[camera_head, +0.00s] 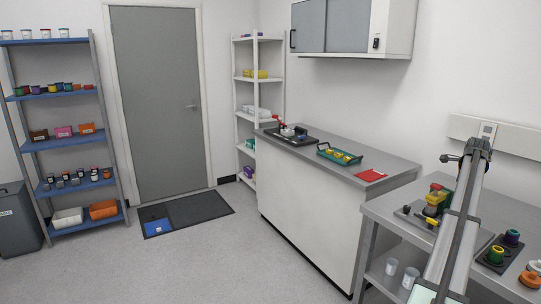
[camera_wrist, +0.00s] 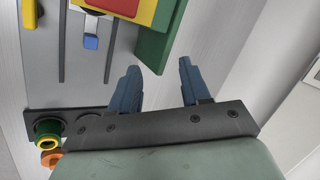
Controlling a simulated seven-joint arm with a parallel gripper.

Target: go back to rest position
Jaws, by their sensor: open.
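My gripper (camera_wrist: 160,66) is open in the wrist view, its two blue-grey fingers apart with nothing between them. A device with red, yellow and green blocks (camera_wrist: 152,38) is ahead of the fingers, at the top of the wrist view. The fingers look apart from it, though the depth is hard to judge. In the head view the same device (camera_head: 435,203) stands on the grey bench at the right, just left of my arm. My gripper's fingers cannot be made out in the head view.
A dark holder (camera_head: 497,258) with green and purple round pieces sits on the right bench (camera_head: 385,205). An orange ring piece (camera_head: 530,279) lies near it. A longer counter (camera_head: 322,156) carries a green tray (camera_head: 327,152) and a red sheet (camera_head: 370,175). The floor at left is mostly clear.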

